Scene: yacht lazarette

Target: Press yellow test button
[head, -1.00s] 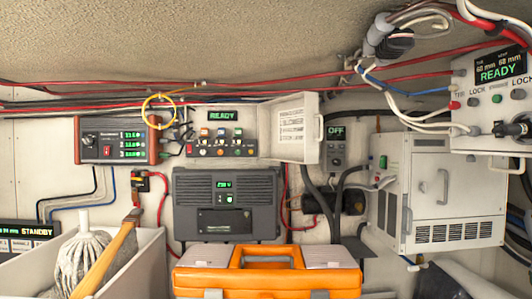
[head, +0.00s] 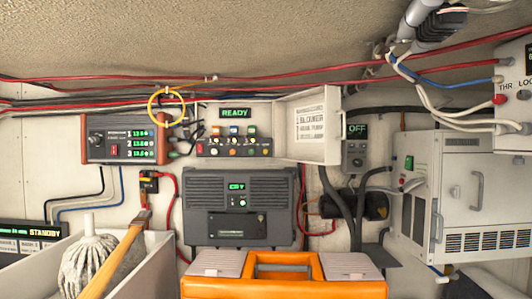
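A small control panel (head: 234,145) is on the back wall in the middle of the head view, under a green READY display (head: 236,113). It has a row of coloured switches and a row of small round buttons below. The buttons are too small to tell for sure which is the yellow test button; one near the middle looks orange-yellow (head: 234,152). A white cover (head: 288,148) with a printed label stands swung open at the panel's right. Neither of my grippers is in view, and nothing covers the panel's front.
An orange toolbox (head: 215,288) stands in front, below a dark grey unit (head: 288,215). A white bin (head: 158,250) with a mop (head: 88,262) is at the lower left. A white cabinet (head: 456,165) and hanging cables (head: 430,95) fill the right. A yellow ring (head: 152,108) hangs at the wires.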

